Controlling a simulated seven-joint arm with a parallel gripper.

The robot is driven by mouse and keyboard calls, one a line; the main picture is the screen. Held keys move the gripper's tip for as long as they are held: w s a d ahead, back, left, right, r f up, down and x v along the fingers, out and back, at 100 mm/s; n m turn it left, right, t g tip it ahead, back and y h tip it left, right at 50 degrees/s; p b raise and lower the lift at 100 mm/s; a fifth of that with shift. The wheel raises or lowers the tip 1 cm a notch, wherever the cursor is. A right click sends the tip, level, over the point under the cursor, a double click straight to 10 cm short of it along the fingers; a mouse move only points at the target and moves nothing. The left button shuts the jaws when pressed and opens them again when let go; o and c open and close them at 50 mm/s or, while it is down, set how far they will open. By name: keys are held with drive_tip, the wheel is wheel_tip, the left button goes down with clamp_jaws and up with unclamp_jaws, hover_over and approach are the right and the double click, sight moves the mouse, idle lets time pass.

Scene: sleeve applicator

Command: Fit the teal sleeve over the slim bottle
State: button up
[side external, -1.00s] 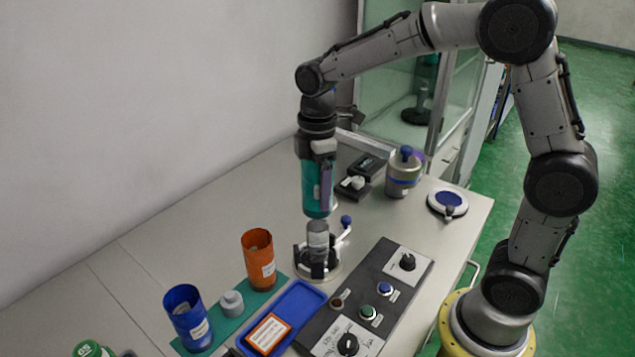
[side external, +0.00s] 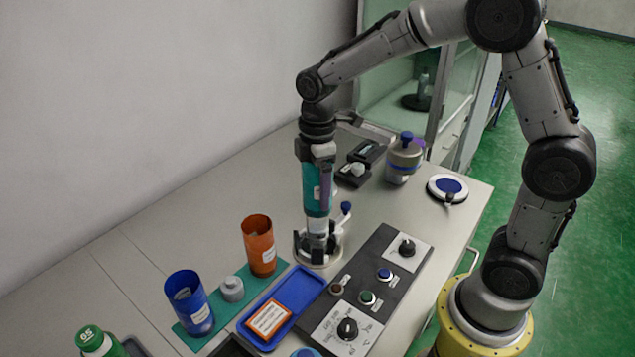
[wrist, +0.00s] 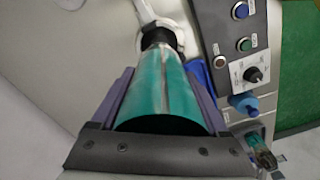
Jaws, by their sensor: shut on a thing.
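The teal sleeve (side external: 313,196) hangs upright below my wrist, and my gripper (side external: 321,188) is shut on it with purple fingers on its sides. The slim bottle (side external: 318,227) stands in a round clamp stand (side external: 322,258). Only a short pale part of the bottle shows below the sleeve's lower rim; its top is hidden and appears to be inside the sleeve.
An orange cup (side external: 259,247), a blue cup (side external: 188,305) and a grey knob-like piece (side external: 232,289) stand at left on a teal mat. A blue tray (side external: 300,289) and a dark control panel (side external: 376,270) lie in front. A grey canister (side external: 403,160) stands behind right.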

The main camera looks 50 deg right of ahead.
sight(318, 204)
drive_tip(key=shift+f, duration=2.3)
drive_tip(key=o, duration=1.2)
drive_tip(key=shift+c, duration=0.2)
drive_tip(key=shift+r, duration=5.5)
